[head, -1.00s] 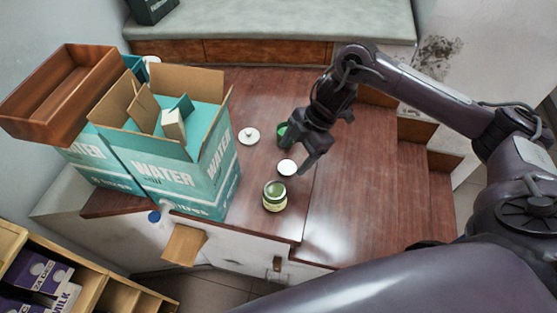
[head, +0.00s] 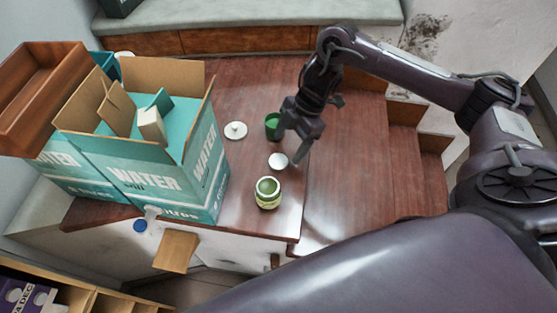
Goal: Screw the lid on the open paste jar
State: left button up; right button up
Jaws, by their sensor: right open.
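The open paste jar (head: 268,194), green with a pale label, stands upright near the front edge of the wooden surface. A flat white lid (head: 278,161) lies just behind it, apart from the jar. Another round pale lid with a small knob (head: 236,130) lies further back left. My right gripper (head: 288,150) is open and empty, pointing down over the area beside the white lid and a green cup (head: 273,126). Its fingers are close to the lid in the picture; I cannot tell the height. My left gripper is not in view.
A large teal water box (head: 165,175) with open flaps stands left of the jar. The wooden surface (head: 345,170) right of the jar is clear.

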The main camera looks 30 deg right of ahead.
aim_at(279, 161)
jog(key=p+x, duration=0.1)
jog(key=x, duration=0.3)
jog(key=shift+a+f, duration=0.25)
jog(key=shift+f, duration=0.05)
jog(key=shift+w+f, duration=0.1)
jog(key=shift+f, duration=0.15)
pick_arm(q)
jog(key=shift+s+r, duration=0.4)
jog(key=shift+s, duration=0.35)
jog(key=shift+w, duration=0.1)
pick_arm(e)
jog(key=c, duration=1)
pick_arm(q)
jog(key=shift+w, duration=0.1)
pick_arm(e)
jog(key=shift+r, duration=0.15)
